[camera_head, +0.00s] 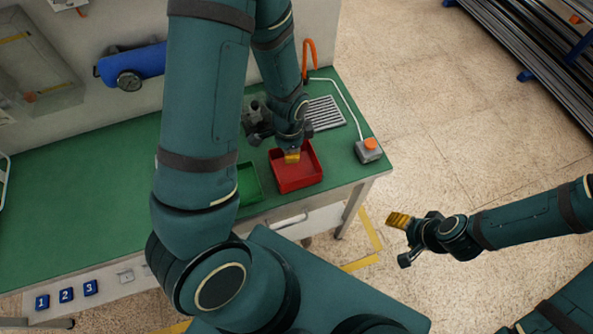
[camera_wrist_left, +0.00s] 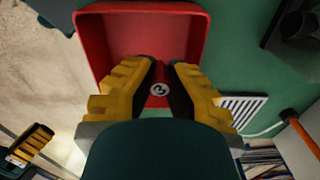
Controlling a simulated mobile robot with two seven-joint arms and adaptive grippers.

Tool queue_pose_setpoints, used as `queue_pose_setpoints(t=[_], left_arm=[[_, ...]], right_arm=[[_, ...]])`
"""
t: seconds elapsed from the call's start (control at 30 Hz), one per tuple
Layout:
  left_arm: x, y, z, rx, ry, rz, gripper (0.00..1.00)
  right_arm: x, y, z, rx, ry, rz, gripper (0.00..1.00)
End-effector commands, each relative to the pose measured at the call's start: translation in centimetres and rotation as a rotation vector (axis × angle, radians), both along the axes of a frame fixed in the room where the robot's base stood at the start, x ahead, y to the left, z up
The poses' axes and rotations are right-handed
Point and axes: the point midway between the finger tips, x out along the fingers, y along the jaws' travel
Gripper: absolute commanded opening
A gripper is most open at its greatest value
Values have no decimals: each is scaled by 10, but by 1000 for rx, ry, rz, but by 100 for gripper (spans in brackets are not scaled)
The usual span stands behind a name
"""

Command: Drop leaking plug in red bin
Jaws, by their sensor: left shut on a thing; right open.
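The red bin (camera_head: 313,178) stands on the green bench near its right front edge. My left gripper (camera_head: 292,156) is over the bin, pointing down. In the left wrist view my left gripper (camera_wrist_left: 165,85) is shut on the plug (camera_wrist_left: 159,89). Only the plug's small round grey-and-white end shows between the yellow fingers, with the red bin (camera_wrist_left: 203,25) beneath it. The plug is hidden in the head view. My right gripper (camera_head: 400,220) is open and empty, away from the bench over the floor.
A green bin (camera_head: 247,184) stands just left of the red bin, partly behind my left arm. A metal grate (camera_head: 324,113) lies behind the red bin, and a grey box with an orange button (camera_head: 369,150) sits at the bench's right edge.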

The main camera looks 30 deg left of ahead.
Motion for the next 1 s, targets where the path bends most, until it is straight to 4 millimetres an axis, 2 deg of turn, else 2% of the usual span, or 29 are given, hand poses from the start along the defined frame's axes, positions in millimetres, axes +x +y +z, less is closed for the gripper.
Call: queue_pose_setpoints(t=[0.1, 0.37, 0.4, 0.47, 0.8, 1.0], left_arm=[[0, 0, -10, 0, 0, 1, 0], [0, 0, -9, 0, 0, 1, 0], [0, 0, -9, 0, 0, 1, 18], [0, 0, -9, 0, 0, 1, 39], [0, 0, -8, -1, -1, 0, 39], [1, -1, 10, -1, -5, -1, 39]], right_arm=[[0, 0, -9, -1, -1, 0, 64], [1, 0, -8, -2, -1, -1, 64], [1, 0, -8, -2, -1, -1, 64], [1, 0, -8, -2, -1, -1, 64], [0, 0, -9, -2, -1, -1, 64], [0, 0, -9, -2, -1, -1, 64]])
